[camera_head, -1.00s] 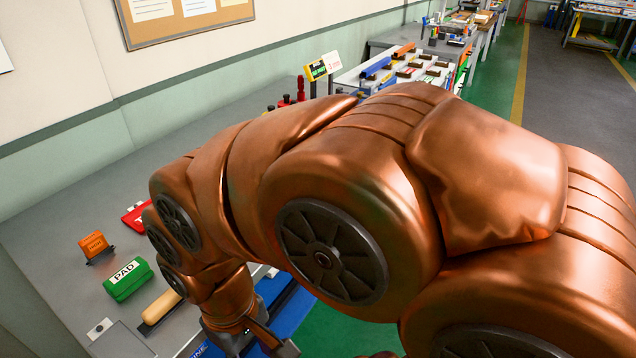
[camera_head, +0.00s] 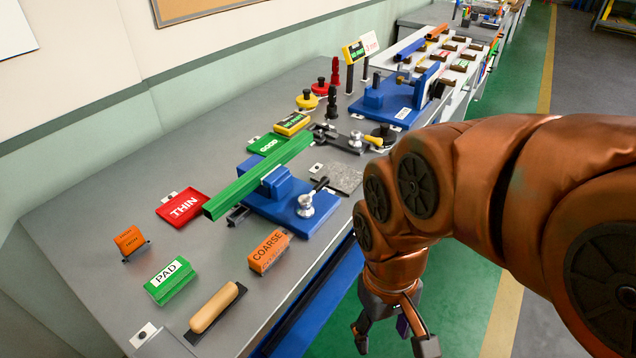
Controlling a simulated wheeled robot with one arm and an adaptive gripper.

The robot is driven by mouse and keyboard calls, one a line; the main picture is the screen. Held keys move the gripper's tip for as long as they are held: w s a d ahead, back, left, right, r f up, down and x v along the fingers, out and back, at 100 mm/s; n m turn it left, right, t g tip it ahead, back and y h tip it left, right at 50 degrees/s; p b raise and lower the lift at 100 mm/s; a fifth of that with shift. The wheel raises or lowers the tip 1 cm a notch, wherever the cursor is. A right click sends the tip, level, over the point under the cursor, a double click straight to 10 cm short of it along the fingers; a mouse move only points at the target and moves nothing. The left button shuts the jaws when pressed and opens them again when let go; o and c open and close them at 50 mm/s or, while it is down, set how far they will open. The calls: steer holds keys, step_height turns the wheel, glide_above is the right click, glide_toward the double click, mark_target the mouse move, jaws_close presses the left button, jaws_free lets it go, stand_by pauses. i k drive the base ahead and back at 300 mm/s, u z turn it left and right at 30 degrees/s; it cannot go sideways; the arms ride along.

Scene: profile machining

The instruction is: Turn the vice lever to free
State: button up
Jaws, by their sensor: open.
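A blue vice (camera_head: 275,200) stands on the grey bench in the middle of the head view. A long green profile (camera_head: 258,175) lies across it, clamped or resting at its jaws; I cannot tell which. A small lever (camera_head: 320,186) with a dark arm sits on a silver hub (camera_head: 305,206) at the vice's right front. My gripper (camera_head: 394,340) hangs off the bench's front edge, to the lower right of the lever and apart from it. Its fingers are spread, with nothing seen between them.
A COARSE block (camera_head: 269,251), PAD block (camera_head: 169,280), THIN tray (camera_head: 183,208) and wooden-handled tool (camera_head: 216,307) lie left of and before the vice. A grey stone plate (camera_head: 340,178) lies right of the lever. A second blue fixture (camera_head: 392,103) stands further back. The green floor beside the bench is clear.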

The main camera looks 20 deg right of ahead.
mark_target(305, 209)
steer(key=z, duration=0.1)
steer(key=k, duration=1.05)
steer(key=u, duration=1.05)
steer(key=i, duration=1.05)
steer(key=z, duration=0.7)
